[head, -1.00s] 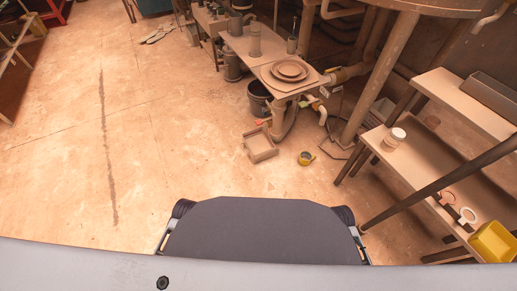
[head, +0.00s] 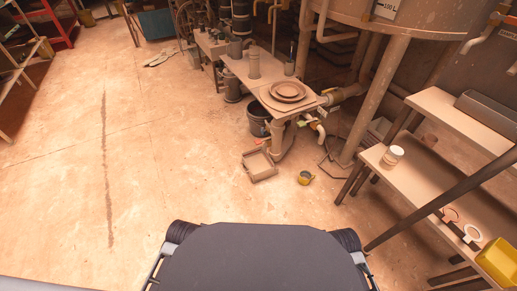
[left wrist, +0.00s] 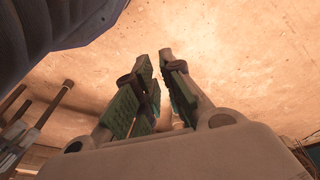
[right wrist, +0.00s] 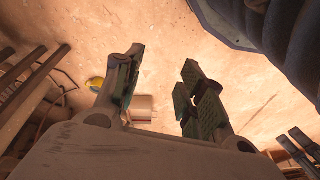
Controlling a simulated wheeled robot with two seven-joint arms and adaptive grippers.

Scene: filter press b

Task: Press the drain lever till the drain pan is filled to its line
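A shallow square tray that looks like the drain pan (head: 259,165) lies on the floor in the head view, below the bench end. I cannot make out its fill line or any liquid. Above it, a pipe outlet with a small green and yellow fitting (head: 304,122) comes off the tank piping. This may be the drain lever, but it is too small to tell. My left gripper (left wrist: 168,60) is open and empty in the left wrist view. My right gripper (right wrist: 162,62) is open and empty in the right wrist view. Neither gripper shows in the head view.
A yellow cup (head: 305,178) stands on the floor right of the tray. A dark bucket (head: 258,118) is under the bench (head: 232,68). A shelf rack (head: 408,178) with a white jar (head: 393,155) and yellow bin (head: 497,258) stands at right.

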